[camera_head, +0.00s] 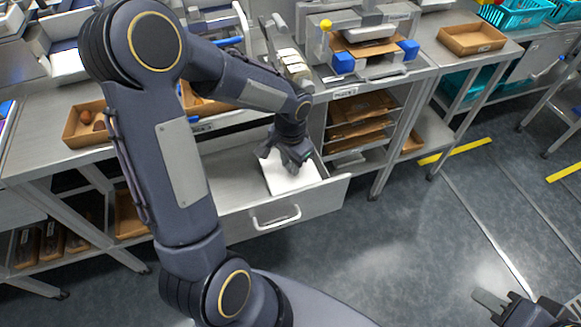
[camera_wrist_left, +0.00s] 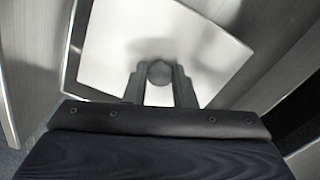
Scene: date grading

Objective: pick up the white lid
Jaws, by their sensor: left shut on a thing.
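The white lid (camera_head: 286,182) is a flat, square white panel inside the open metal drawer (camera_head: 240,215), near its right end. In the left wrist view the lid (camera_wrist_left: 112,50) fills the middle, with a round dark knob (camera_wrist_left: 159,73) on it. My left gripper (camera_head: 292,165) reaches down into the drawer over the lid. In the left wrist view the left gripper's fingers (camera_wrist_left: 160,84) are closed around the knob. My right gripper (camera_head: 505,306) is at the lower right corner, partly cut off and away from the lid; its jaw state is unclear.
The drawer's walls stand close around the lid, and its handle (camera_head: 276,217) faces front. Shelves with brown trays (camera_head: 360,131) stand to the right. A cardboard box (camera_head: 85,128) with dates sits on the left bench.

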